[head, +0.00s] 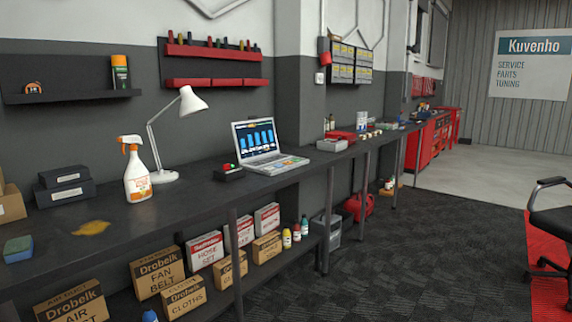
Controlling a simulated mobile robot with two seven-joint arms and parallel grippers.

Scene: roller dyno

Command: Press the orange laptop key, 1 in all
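An open laptop (262,148) stands on the dark workbench in the middle of the head view, its screen lit with blue bars. Its keyboard deck (277,163) faces up and shows small coloured patches. The keys are too small to tell for certain which is orange. Neither of my grippers is in the head view.
A black box with red and green buttons (229,172) sits just left of the laptop. A white lamp (190,102), a spray bottle (136,172) and a sponge (18,249) stand along the workbench (150,225). A chair (552,222) is at right; the floor (420,240) between is clear.

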